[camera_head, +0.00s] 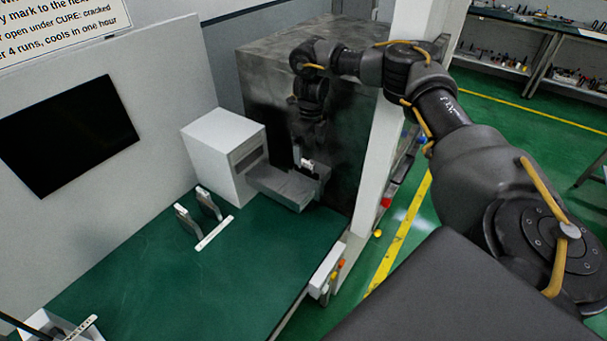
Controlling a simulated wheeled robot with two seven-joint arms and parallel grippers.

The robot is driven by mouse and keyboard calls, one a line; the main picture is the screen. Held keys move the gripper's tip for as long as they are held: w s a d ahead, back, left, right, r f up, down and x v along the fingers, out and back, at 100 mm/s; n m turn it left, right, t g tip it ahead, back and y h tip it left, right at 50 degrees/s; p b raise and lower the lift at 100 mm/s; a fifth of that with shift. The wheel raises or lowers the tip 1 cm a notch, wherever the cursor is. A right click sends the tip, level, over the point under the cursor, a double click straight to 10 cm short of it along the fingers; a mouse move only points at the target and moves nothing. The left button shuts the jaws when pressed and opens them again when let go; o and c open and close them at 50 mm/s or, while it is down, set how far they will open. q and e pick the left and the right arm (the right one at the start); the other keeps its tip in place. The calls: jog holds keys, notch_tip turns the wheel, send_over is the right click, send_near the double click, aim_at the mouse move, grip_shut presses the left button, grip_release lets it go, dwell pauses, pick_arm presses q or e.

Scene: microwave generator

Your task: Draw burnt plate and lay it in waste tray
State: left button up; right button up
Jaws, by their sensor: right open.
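My right arm reaches in from the right, and its gripper (307,163) points down over a grey ledge or drawer-like part (283,185). The gripper is open, and its fingers are small and dark against the black cabinet behind. I cannot make out a burnt plate. At the bottom left corner a light open tray (38,326) with a label strip is partly cut off; I cannot read its label.
Two upright grey pieces (208,203) stand on the green table (180,290) behind a white label strip (214,233). A large dark cabinet (350,150) and a white post (385,150) stand at the right. The table's middle and front are clear.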

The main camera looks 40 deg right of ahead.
aim_at(306, 161)
jog(key=shift+s+f, duration=0.35)
jog(key=shift+s, duration=0.05)
jog(key=shift+w+a+f, duration=0.1)
jog(key=shift+w+f, duration=0.5)
jog(key=shift+f, duration=0.25)
jog(key=w+f, duration=0.1)
jog(key=f, duration=0.2)
jog(key=shift+w, duration=0.35)
jog(key=shift+s+f+b, duration=0.2)
jog(key=shift+f+b, duration=0.15)
jog(key=shift+f, duration=0.2)
jog(key=shift+s+f+b, duration=0.2)
jog(key=shift+f+b, duration=0.15)
jog(key=shift+f, duration=0.2)
jog(key=shift+s+f+b, duration=0.15)
jog(key=shift+f+b, duration=0.35)
jog(key=shift+f, duration=0.45)
jog(key=shift+w, duration=0.2)
jog(key=shift+s, duration=0.2)
pick_arm(q)
jog(key=shift+w+f, duration=0.35)
jog(key=shift+f, duration=0.25)
jog(key=shift+w+f, duration=0.35)
jog(key=shift+f, duration=0.25)
